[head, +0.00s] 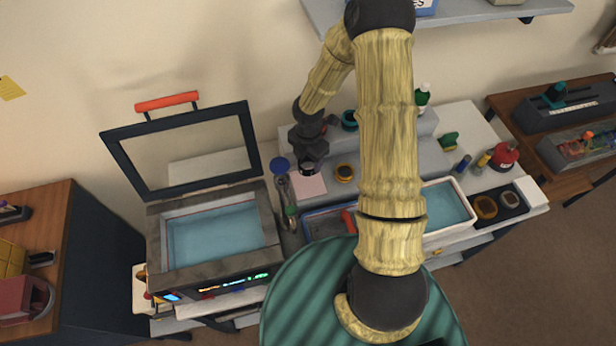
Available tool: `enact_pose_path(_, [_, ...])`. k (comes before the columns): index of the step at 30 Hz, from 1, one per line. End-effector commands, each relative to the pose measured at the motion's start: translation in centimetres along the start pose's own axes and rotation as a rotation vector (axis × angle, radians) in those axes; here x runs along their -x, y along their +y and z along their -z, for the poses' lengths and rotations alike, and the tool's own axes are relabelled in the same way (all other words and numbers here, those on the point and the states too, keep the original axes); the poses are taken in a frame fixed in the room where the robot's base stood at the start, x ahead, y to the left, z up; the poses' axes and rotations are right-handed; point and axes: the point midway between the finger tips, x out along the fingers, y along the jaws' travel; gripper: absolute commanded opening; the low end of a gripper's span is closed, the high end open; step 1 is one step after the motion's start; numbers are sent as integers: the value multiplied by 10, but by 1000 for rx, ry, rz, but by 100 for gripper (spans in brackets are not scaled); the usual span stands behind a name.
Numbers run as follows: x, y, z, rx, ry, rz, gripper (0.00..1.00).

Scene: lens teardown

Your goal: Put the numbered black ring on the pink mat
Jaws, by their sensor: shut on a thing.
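The pink mat (311,187) is a small pale pink sheet on the grey bench, partly covered by my gripper. My gripper (307,164) points down over the back left part of the mat. It is shut on a small dark ring (307,170), which looks like the black ring. Its numbers are too small to read here. I cannot tell whether the ring touches the mat or hangs just above it.
A yellow-rimmed dark ring (344,172) sits right of the mat. A blue-topped tool (280,165) stands left of it. An open-lidded water bath (212,235) is at the left. A white basin (446,205) is at the right, partly behind my arm. A blue tray (322,223) lies in front.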

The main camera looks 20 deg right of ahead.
Motion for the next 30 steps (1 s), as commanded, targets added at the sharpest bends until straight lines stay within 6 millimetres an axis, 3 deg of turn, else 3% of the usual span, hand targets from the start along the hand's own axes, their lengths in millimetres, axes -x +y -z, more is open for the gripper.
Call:
enact_pose_path(6, [-35,0,1,3,1,3,32])
enact_pose_path(19, [-45,0,1,1,1,1,32])
enact_pose_path(30, [-82,0,1,2,0,1,32])
